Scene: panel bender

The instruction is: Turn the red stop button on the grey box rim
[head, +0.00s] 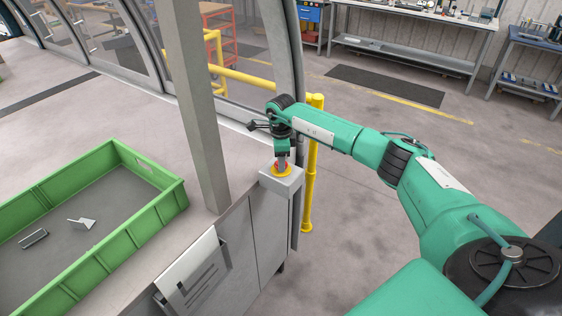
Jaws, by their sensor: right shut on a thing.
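The red stop button (276,168) sits on a yellow ring (282,172) on top of the small grey box (284,182) at the corner of the grey cabinet. My right gripper (282,162) points down from above and is shut on the red button. Its fingers hide much of the button. The right arm reaches in from the right side of the head view. My left gripper does not show.
A green crate (150,160) with a few small metal parts stands on the counter at left. A grey post (193,100) rises left of the box. A yellow post (311,180) stands just right of it.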

